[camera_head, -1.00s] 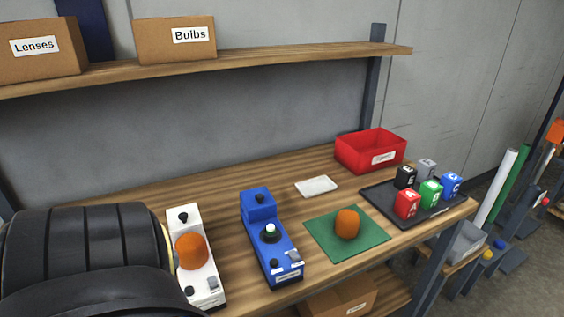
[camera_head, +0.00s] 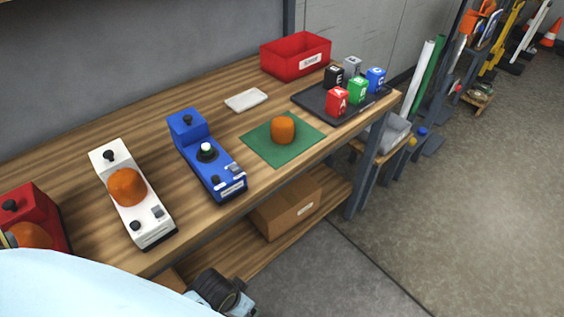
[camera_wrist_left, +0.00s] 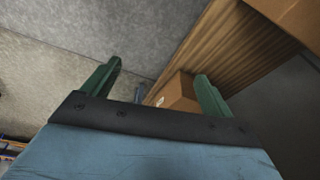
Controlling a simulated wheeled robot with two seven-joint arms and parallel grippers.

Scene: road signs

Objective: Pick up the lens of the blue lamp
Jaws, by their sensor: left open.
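The blue lamp (camera_head: 190,140) stands on the bench in the head view, with its bulb (camera_head: 207,149) bare. An orange lens (camera_head: 283,130) sits upright on the green mat (camera_head: 262,150) to the right of the blue lamp. My left gripper (camera_wrist_left: 158,78) is open and empty in the left wrist view, its two green fingers apart, below the bench top and facing the floor and lower shelf. It is not touching the lens or the lamp. My right gripper is not in view.
A white lamp (camera_head: 155,225) with an orange lens and a red lamp (camera_head: 35,205) stand to the left. A black tray (camera_head: 312,97) of lettered blocks and a red bin (camera_head: 290,68) stand at right. A white dish (camera_head: 246,100) lies behind the mat. A cardboard box (camera_head: 280,212) sits on the lower shelf.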

